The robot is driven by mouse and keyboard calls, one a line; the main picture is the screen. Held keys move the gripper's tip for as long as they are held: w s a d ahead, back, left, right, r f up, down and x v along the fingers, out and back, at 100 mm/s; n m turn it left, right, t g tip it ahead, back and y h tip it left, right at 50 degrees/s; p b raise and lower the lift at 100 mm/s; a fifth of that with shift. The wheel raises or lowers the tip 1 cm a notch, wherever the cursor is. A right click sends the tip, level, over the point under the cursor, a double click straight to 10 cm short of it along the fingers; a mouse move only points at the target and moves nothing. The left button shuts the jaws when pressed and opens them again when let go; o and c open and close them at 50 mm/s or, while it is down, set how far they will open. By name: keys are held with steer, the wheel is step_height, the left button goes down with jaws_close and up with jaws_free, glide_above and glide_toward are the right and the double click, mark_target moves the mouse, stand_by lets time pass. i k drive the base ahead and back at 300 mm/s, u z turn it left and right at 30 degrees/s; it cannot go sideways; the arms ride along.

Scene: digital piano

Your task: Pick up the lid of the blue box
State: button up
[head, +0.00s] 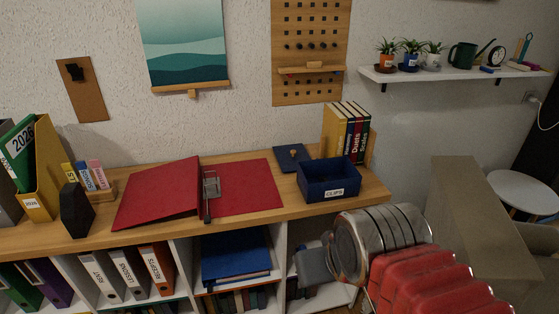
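The open blue box (329,190), labelled CLIPS, stands near the right end of the wooden shelf top. Its flat blue lid (287,165), with a small brass-coloured knob (293,154), lies on the shelf top behind and left of the box, apart from it. My arm comes in from the bottom right, in front of and below the shelf-top edge. A grey part at its end, which seems to be my gripper (315,265), is below the box and away from the lid. Its fingers cannot be made out.
An open red binder (245,188) lies left of the box. Several upright books (349,133) stand behind the box. A dark hexagonal object (76,210) and a yellow file holder (40,180) are at left. A wall shelf (450,73) holds plants.

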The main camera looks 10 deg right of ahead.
mark_target(288, 156)
steer(key=z, duration=0.05)
steer(key=i, duration=1)
steer(key=u, duration=0.1)
